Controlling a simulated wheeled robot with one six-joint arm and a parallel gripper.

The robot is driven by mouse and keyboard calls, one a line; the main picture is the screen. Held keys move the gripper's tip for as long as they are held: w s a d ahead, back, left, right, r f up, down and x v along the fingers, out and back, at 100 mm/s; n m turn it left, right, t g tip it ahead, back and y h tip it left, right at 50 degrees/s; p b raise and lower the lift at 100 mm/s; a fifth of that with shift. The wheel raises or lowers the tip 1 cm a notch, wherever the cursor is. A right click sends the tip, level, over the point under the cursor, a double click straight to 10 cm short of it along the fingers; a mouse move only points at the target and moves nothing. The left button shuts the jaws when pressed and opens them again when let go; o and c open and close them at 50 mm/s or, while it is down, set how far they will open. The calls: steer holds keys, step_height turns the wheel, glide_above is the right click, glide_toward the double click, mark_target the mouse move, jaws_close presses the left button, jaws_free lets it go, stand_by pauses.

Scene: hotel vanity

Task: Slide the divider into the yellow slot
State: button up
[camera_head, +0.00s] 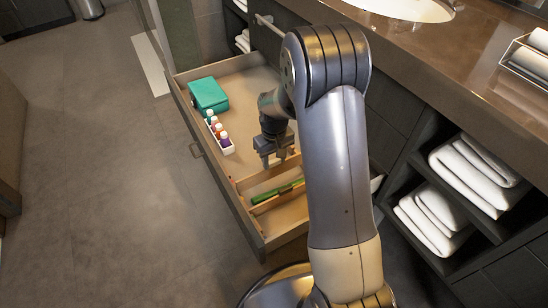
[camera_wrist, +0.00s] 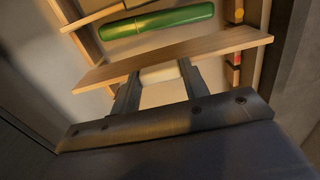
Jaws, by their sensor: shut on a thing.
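The divider (camera_wrist: 110,76) is a flat wooden board, slightly tilted across the wrist view. My gripper (camera_wrist: 158,78) is shut on it at a pale block near its middle. In the head view my gripper (camera_head: 273,160) is low over the open drawer (camera_head: 186,112), but the divider is hard to tell from the other wooden boards there. Coloured marks show on the drawer-side wooden strips at the right of the wrist view, including a yellow-orange mark (camera_wrist: 237,58) close to the board's right end. I cannot tell whether the board touches the slot.
A green cylindrical item (camera_wrist: 157,22) lies in a compartment beyond the divider; it also shows in the head view (camera_head: 277,192). A teal box (camera_head: 208,96) and a white tray with several small bottles (camera_head: 219,133) stand further back. The counter (camera_head: 455,75) overhangs at right.

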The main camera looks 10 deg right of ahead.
mark_target(274, 165)
steer(key=shift+f+b, duration=1.6)
steer(key=shift+f, duration=1.05)
steer(key=o, duration=1.3)
steer(key=shift+o, duration=0.2)
step_height(274, 165, up, 11)
steer(key=p, duration=0.4)
steer(key=shift+f, duration=0.1)
step_height(274, 165, down, 11)
steer(key=b, duration=0.4)
steer(key=shift+r+p, duration=0.3)
steer(key=shift+r, duration=0.3)
